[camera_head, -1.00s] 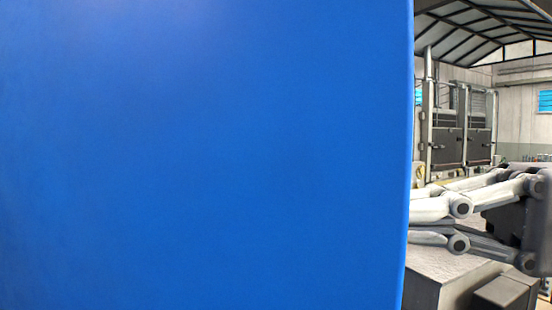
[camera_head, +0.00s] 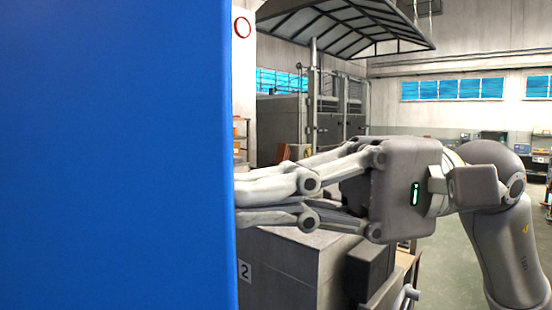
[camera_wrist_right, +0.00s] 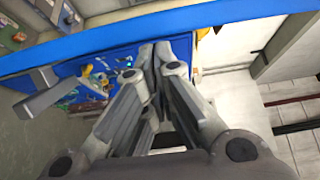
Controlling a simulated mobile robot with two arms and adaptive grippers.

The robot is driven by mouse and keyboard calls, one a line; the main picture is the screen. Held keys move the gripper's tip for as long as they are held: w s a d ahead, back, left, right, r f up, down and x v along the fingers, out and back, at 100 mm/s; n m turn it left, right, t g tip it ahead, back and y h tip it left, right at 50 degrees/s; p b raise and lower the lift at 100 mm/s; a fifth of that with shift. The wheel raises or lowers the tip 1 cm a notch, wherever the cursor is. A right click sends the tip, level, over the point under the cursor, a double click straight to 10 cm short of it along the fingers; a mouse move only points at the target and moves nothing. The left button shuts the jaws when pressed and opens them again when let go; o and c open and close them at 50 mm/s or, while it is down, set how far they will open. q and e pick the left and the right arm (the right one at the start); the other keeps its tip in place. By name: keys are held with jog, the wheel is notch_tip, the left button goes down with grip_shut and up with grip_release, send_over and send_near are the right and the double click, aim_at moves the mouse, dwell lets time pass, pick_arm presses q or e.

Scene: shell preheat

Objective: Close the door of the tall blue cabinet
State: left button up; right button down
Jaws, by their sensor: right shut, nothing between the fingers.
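A flat blue panel (camera_head: 115,160), which looks like the tall cabinet's door, fills the left of the head view close up. Its upright edge stands just left of my right gripper (camera_head: 242,198). That gripper reaches in from the right with its fingers shut and empty; the tips end at or behind the panel edge, so contact is unclear. In the right wrist view the closed fingertips (camera_wrist_right: 154,48) lie over a blue surface (camera_wrist_right: 118,58) with small coloured items and a grey bar (camera_wrist_right: 38,95). A blue edge strip (camera_wrist_right: 240,12) crosses above them. My left gripper does not show.
A grey block-like unit (camera_head: 300,262) marked 2 stands below the right gripper. Tall grey cabinets (camera_head: 285,125) under a canopy stand further back. Open floor (camera_head: 450,262) shows at the right.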

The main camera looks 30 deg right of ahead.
jog(key=shift+d, duration=0.1)
jog(key=v, duration=1.2)
